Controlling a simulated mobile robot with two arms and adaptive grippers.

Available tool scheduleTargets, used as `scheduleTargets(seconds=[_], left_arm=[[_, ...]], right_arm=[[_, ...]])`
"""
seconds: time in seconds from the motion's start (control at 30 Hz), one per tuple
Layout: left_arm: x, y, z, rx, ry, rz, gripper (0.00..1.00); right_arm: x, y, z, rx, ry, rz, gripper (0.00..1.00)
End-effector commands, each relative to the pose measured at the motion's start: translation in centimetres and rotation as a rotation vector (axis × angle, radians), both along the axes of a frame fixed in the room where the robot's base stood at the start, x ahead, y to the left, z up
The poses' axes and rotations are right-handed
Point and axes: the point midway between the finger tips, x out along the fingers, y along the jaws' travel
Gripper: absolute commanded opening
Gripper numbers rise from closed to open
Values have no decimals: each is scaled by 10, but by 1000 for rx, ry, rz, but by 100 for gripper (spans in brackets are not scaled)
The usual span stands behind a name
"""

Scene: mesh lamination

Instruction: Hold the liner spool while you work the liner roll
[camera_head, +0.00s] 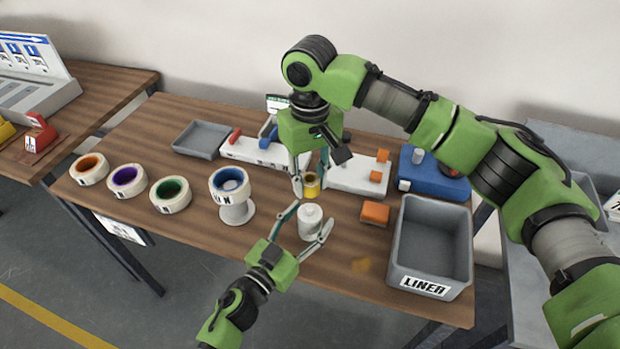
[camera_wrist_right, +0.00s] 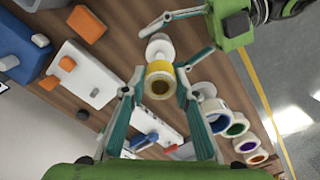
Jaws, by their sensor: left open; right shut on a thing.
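The yellow roll (camera_head: 311,187), seemingly the liner roll, is held between the fingers of my right gripper (camera_head: 311,179), which reaches down from above. The roll also shows in the right wrist view (camera_wrist_right: 160,86), with a pale end face toward the camera. A white spool (camera_head: 310,224), seemingly the liner spool, stands upright just in front of the roll; it shows partly behind the roll in the wrist view (camera_wrist_right: 159,48). Whether roll and spool touch, I cannot tell. My left gripper (camera_head: 314,212) is open, with a finger on either side of the white spool.
A grey bin (camera_head: 399,265) labelled LINER stands at the right. Orange (camera_head: 90,168), purple (camera_head: 127,180) and green (camera_head: 170,194) rolls lie left; a blue-cored roll (camera_head: 229,183) sits on a white stand. An orange block (camera_head: 375,213) lies by the bin. White and blue fixtures line the back.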

Motion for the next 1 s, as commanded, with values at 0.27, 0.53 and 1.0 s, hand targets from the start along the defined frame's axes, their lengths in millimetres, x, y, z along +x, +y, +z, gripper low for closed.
scheduleTargets(seconds=[0.27,0.53,1.0], left_arm=[[-39,25,-2,2,6,1,57],[-82,54,-2,1,4,1,57],[-99,65,-1,1,1,0,57]], right_arm=[[0,0,0,0,0,0,0],[0,0,0,0,0,0,0],[0,0,0,0,0,0,0]])
